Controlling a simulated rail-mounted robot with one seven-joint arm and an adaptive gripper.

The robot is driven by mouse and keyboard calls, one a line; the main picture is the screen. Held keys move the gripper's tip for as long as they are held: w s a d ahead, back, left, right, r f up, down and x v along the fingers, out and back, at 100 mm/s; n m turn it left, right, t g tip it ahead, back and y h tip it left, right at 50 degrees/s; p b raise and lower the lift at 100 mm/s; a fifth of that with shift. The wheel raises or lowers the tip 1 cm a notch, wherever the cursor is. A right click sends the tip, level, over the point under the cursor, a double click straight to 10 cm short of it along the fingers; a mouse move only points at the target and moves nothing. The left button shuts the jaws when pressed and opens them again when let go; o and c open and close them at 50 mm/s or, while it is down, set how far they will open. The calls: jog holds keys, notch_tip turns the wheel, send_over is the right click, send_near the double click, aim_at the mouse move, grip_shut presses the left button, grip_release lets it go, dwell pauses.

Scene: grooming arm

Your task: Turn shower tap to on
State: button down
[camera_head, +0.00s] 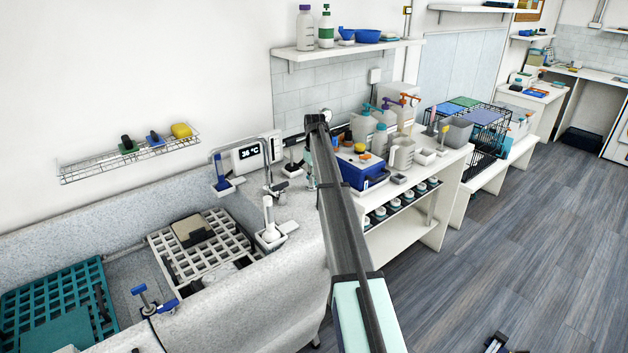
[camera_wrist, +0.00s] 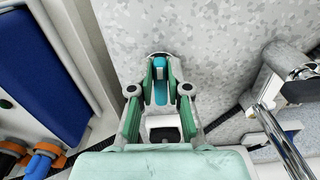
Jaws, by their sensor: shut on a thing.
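In the wrist view my gripper (camera_wrist: 160,72) reaches over the speckled grey counter. Its green and grey fingers are closed on a small blue and grey lever, which looks like the shower tap (camera_wrist: 160,88). A dark round base shows at the fingertips. The fingers cover most of the lever, so its turn position cannot be told.
A chrome pipe (camera_wrist: 284,140) stands to the right in the wrist view. A blue box (camera_head: 366,178) with bottles around it lies close on the right of my arm.

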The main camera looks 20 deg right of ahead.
jog(key=shift+n, duration=0.5)
jog(key=c, duration=1.1)
grip_release()
notch_tip(320, 180, up, 12)
jog(key=shift+r, duration=0.1)
jog(key=shift+d+f, duration=0.1)
jog(key=shift+f, duration=0.1)
